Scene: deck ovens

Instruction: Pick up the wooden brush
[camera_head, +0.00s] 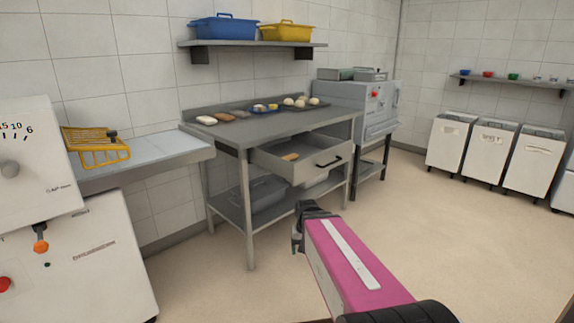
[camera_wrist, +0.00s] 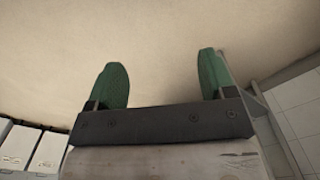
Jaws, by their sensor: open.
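A small tan, wood-coloured item (camera_head: 290,157) lies in the pulled-out drawer (camera_head: 318,170) of the steel table; it may be the wooden brush, but it is too small to tell. My gripper (camera_head: 304,222) is in front of the table, below the drawer in the head view and apart from it. In the wrist view, its two green fingers (camera_wrist: 161,72) are spread wide with only bare floor between them. My gripper is empty. The drawer's front hides part of its inside.
The steel table (camera_head: 225,136) carries several loaves and small items. A grey bin (camera_head: 262,194) sits on its lower shelf. Blue (camera_head: 223,29) and yellow (camera_head: 287,32) tubs stand on the wall shelf. White bins (camera_head: 490,144) line the right. Floor (camera_head: 405,215) in front is clear.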

